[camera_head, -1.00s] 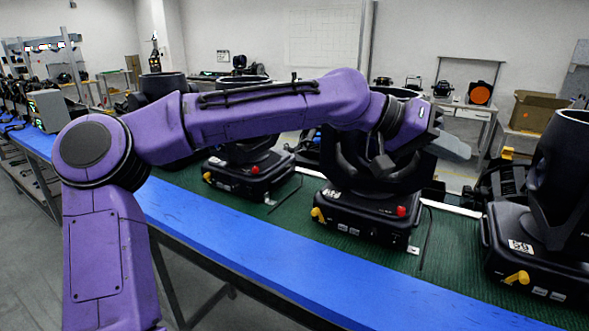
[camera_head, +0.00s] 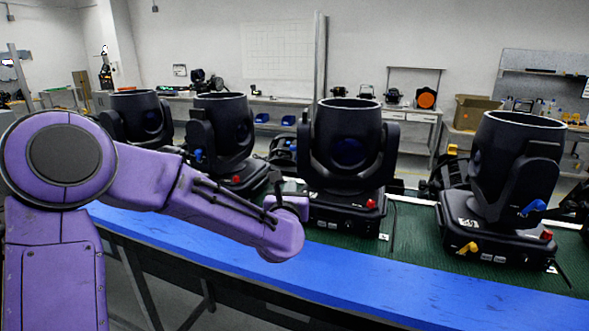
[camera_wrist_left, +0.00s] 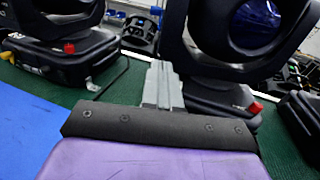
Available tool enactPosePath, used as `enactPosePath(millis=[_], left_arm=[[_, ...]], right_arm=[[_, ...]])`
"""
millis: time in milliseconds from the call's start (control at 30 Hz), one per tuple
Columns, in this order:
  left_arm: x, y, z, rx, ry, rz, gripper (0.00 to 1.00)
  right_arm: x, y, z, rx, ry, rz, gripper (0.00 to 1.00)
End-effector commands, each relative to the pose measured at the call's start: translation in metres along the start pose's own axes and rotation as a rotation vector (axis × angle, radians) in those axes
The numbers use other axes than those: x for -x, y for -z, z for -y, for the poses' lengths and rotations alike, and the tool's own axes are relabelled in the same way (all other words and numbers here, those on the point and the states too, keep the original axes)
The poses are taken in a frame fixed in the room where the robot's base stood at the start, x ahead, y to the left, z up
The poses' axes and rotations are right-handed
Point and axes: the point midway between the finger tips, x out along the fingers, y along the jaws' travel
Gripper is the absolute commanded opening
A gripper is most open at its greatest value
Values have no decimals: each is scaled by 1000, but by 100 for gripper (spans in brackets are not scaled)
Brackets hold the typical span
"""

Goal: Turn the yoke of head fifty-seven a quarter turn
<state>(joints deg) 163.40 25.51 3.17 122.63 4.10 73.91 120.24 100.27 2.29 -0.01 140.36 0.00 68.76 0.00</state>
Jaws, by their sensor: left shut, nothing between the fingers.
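Several black moving heads stand in a row on the green bench mat. The middle head (camera_head: 345,150) has its yoke arms on either side of an upright can, with a red knob on its base. My left gripper (camera_head: 277,180) is low at that head's left front, mostly hidden behind my purple wrist. In the left wrist view its grey fingers (camera_wrist_left: 162,75) are shut and empty, pointing at a head (camera_wrist_left: 257,25) with a dark lens. I cannot tell whether they touch its base. I cannot read which head is fifty-seven. My right gripper is out of view.
A head with a white number label (camera_head: 508,170) stands to the right, with blue, yellow and red knobs. Other heads (camera_head: 220,135) stand to the left. The blue bench edge (camera_head: 330,275) is clear. A cardboard box (camera_head: 474,112) is behind.

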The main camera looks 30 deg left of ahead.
Motion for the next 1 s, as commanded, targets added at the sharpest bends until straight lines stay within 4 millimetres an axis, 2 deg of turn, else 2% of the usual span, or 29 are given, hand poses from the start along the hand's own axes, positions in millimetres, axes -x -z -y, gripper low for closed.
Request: enactPosePath(millis=[33, 300, 500, 633, 900, 1000], left_arm=[[-11, -4, 0, -4, 0, -1, 0], [-70, -4, 3, -6, 4, 0, 0], [-98, -3, 4, -5, 5, 0, 0], [-105, -1, 4, -5, 7, -1, 0], [-106, 0, 4, -4, 7, 0, 0], [-110, 3, 2, 1, 5, 0, 0]], right_arm=[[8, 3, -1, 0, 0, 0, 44], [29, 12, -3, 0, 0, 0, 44], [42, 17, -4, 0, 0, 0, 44], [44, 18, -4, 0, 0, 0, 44], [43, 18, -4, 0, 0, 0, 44], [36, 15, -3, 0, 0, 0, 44]])
